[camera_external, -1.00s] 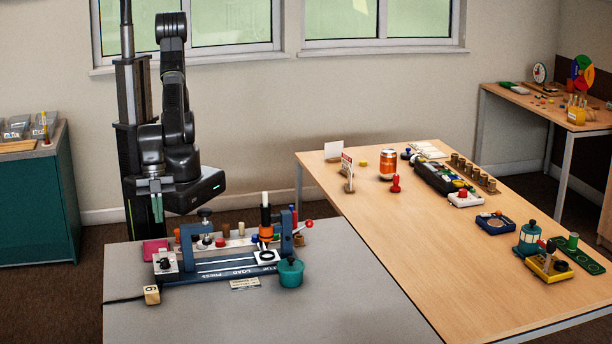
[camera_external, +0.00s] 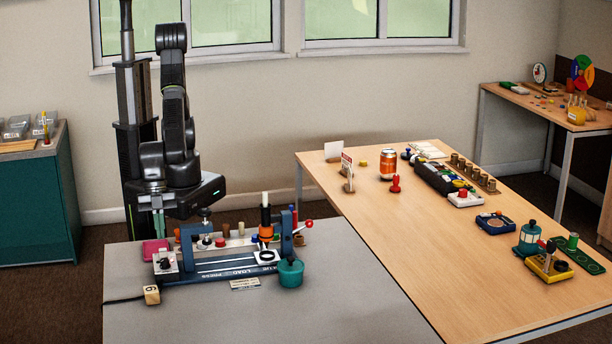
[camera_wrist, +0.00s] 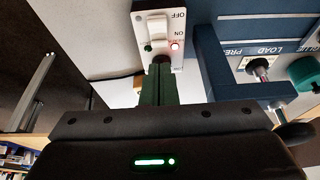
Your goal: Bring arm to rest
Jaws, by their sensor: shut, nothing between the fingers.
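My arm is folded close to its column in the external view. My gripper (camera_external: 157,236) points down at the back left edge of the grey table (camera_external: 300,310), with its green fingers together and empty. Its tips partly overlap the pink block from this angle, so I cannot tell the exact gap. In the wrist view the shut fingers (camera_wrist: 158,84) show in front of a white switch box (camera_wrist: 177,22) marked OFF and ON, with a red light lit. The blue press (camera_external: 225,271) stands on the grey table, right of my gripper.
A pink block (camera_external: 152,249) lies behind the press's left end. A teal pot (camera_external: 290,273) stands at its right front. A wooden table (camera_external: 400,250) to the right carries an orange can (camera_external: 387,164) and several devices.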

